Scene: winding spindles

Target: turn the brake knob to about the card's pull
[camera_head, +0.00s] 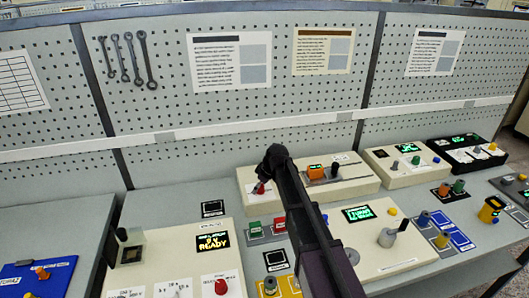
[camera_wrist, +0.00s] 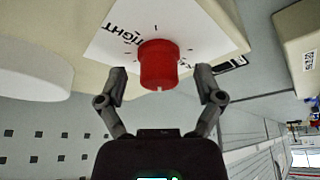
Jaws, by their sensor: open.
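A red knob (camera_wrist: 158,62) sits on a white dial plate (camera_wrist: 112,40) with tick marks and the word "TIGHT", in the wrist view. A pale mark shows on the knob's lower edge. My gripper (camera_wrist: 160,80) is open, with one finger on each side of the knob and a gap at both sides. In the head view a red knob (camera_head: 259,188) shows on a cream box (camera_head: 345,187), just below the dark end of my gripper (camera_head: 270,163). The arm hides part of that box. Printed cards (camera_head: 229,62) hang on the pegboard; their text is too small to read.
Right of my arm stands a cream unit (camera_head: 400,250) with a lit "TURNS" display (camera_head: 357,213) and a grey knob. On the left a unit shows a "READY" display (camera_head: 213,241) and another red knob (camera_head: 221,286).

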